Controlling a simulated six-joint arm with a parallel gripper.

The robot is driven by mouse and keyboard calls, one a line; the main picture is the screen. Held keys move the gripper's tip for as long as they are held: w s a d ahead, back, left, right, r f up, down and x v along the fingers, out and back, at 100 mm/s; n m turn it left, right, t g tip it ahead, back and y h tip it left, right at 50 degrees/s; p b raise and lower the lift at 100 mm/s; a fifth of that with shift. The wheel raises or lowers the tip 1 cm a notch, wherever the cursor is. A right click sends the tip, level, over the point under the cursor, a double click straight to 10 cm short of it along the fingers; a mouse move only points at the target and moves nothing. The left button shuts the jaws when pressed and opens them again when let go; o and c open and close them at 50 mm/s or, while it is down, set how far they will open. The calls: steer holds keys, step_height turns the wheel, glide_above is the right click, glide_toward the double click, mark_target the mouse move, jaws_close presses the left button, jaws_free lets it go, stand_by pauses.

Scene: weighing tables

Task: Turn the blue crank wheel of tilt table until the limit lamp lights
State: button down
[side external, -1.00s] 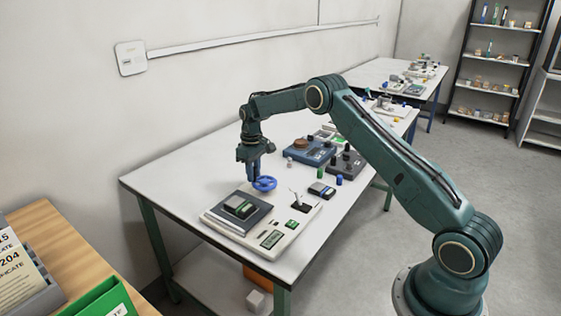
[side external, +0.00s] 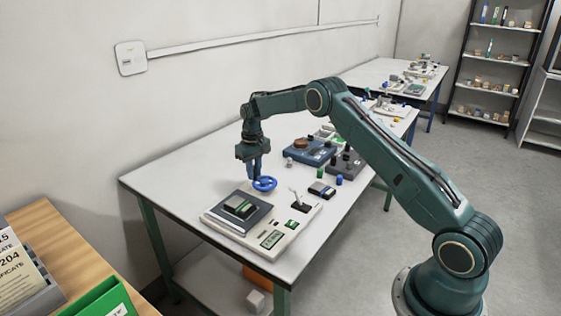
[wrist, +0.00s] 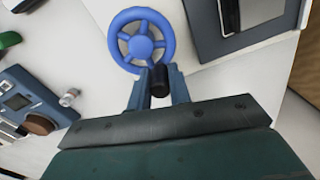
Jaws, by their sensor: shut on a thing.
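The blue crank wheel (side external: 265,184) lies flat at the back edge of the pale tilt table (side external: 255,241). In the wrist view the wheel (wrist: 142,44) shows its hub and spokes. My gripper (side external: 256,177) points down at the wheel's rim. In the wrist view my gripper (wrist: 158,82) is shut on a black crank knob (wrist: 160,80) at the rim.
A blue instrument (side external: 309,152) and a dark instrument (side external: 345,163) stand farther along the white table (side external: 180,180). A small black box (side external: 322,189) and blue cylinder (side external: 339,180) lie right of the wheel. The table's left part is clear.

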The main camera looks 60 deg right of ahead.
steer(key=shift+r, duration=0.1)
steer(key=c, duration=1.3)
jaws_free()
step_height(320, 180, up, 14)
steer(key=shift+f, duration=0.1)
